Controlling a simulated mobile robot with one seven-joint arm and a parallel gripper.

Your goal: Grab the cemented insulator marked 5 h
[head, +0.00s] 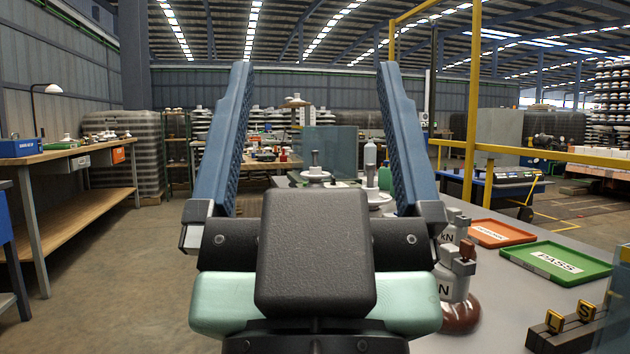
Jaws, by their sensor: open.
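My gripper (314,70) fills the middle of the head view, its two blue fingers spread wide with nothing between them. Beyond it, a white disc insulator (315,176) with a grey metal pin on top stands at the far end of the grey table. Another white disc insulator (379,196) shows partly behind the right finger. At the right, a grey cap lettered "N" (454,288) sits on a glossy brown disc, partly hidden by my gripper. A similar cap lettered "kN" (449,235) stands behind it. No "5 h" mark is legible.
An orange tray (530,235) and a green tray labelled PASS (604,264) lie on the grey table (490,325) at right. A dark holder with yellow L and S tags (555,320) is nearer. A yellow rail (560,156) stands behind. A wooden bench (45,157) is at left.

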